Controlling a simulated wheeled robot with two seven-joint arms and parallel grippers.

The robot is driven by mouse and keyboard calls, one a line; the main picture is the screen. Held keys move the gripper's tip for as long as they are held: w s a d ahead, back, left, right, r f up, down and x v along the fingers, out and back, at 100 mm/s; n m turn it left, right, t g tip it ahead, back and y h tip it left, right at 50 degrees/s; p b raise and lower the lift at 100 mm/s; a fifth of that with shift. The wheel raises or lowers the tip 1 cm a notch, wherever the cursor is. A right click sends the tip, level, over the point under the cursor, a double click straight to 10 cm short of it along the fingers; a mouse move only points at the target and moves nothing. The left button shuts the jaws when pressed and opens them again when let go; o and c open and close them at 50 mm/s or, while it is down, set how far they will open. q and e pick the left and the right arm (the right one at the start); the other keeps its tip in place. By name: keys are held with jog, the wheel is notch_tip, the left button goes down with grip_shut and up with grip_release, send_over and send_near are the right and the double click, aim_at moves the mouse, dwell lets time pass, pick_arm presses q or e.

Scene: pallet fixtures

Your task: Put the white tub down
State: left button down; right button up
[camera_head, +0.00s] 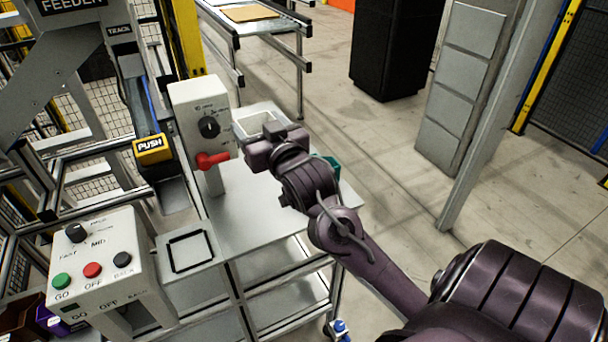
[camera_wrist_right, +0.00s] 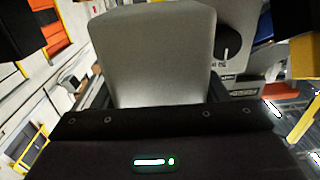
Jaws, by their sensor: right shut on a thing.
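The white tub (camera_head: 240,128) shows behind my right gripper in the head view, over the far part of the grey metal table (camera_head: 235,215). Its open top shows a grey inside. My right gripper (camera_head: 262,148) is shut on the tub and hides its near side. In the right wrist view, the tub's pale wall (camera_wrist_right: 157,55) fills the space ahead of the gripper (camera_wrist_right: 157,98), between the dark fingers. I cannot tell whether the tub's bottom touches the table. My left gripper is not in view.
A grey control box (camera_head: 203,110) with a black knob and red handle stands just left of the tub. A teal container (camera_head: 331,164) is partly hidden behind my right arm. A black-outlined square (camera_head: 190,251) lies nearer, beside a button box (camera_head: 95,262). The table's middle is bare.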

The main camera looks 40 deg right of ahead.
jog(key=shift+s+d+r+h, duration=0.15)
jog(key=shift+d+r, duration=0.2)
jog(key=shift+d, duration=0.2)
jog(key=shift+w+d+r+h, duration=0.15)
jog(key=shift+d+r, duration=0.2)
jog(key=shift+d, duration=0.2)
jog(key=shift+m, duration=0.3)
jog(key=f, duration=0.9)
jog(key=f+p, duration=0.1)
jog(key=f, duration=0.9)
jog(key=shift+s+d+f+p, duration=0.1)
jog(key=shift+s+p, duration=0.1)
jog(key=shift+p, duration=0.1)
jog(key=shift+f, duration=0.3)
jog(key=shift+f, duration=0.1)
jog(key=o, duration=1.1)
jog(key=shift+c, duration=0.2)
